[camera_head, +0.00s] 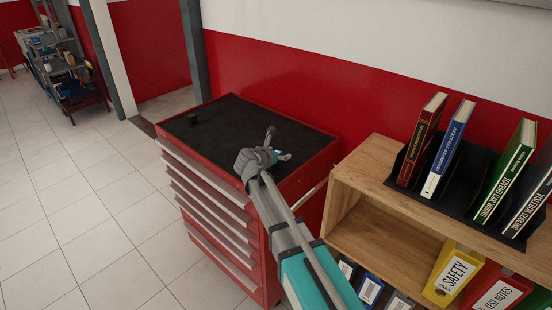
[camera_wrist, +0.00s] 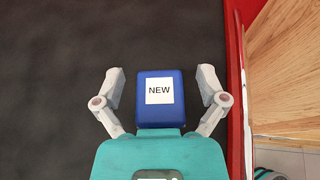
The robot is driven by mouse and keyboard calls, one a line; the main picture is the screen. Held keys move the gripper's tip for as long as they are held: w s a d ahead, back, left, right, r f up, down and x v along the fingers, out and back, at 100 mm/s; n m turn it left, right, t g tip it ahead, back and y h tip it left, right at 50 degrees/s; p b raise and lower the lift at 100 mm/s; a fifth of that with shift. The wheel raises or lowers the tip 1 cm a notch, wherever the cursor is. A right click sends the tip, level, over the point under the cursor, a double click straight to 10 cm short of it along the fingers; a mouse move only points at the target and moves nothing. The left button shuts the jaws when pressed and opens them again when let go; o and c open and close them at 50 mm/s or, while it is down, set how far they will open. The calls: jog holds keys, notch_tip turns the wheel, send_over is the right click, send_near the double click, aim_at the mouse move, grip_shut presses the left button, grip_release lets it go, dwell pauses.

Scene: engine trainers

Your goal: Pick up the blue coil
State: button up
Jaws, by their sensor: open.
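The blue coil (camera_wrist: 160,112) is a blue block with a white label reading "NEW". In the wrist view it sits on the dark top between the two fingers of my gripper (camera_wrist: 161,80), with a gap on each side. Its near end is hidden by my teal wrist. My gripper is open and holds nothing. In the head view my gripper (camera_head: 276,145) is over the right part of the red tool cabinet's dark top (camera_head: 235,125).
The red cabinet rim (camera_wrist: 235,70) runs close to the right finger. A wooden shelf (camera_head: 375,185) with books and binders stands to the right. The cabinet top's middle is clear.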

aim_at(279, 151)
grip_shut()
dwell(0.5)
jog(key=shift+r, duration=0.15)
notch_tip(279, 151, up, 3)
jog(key=p, duration=0.3)
jog(key=s+d+r+p, duration=0.2)
jog(key=s+r+p, duration=0.7)
jog(key=s, duration=0.4)
jog(key=shift+s+r+p, duration=0.35)
jog(key=shift+s+p, duration=0.05)
jog(key=shift+p, duration=0.1)
jog(key=shift+d, duration=0.1)
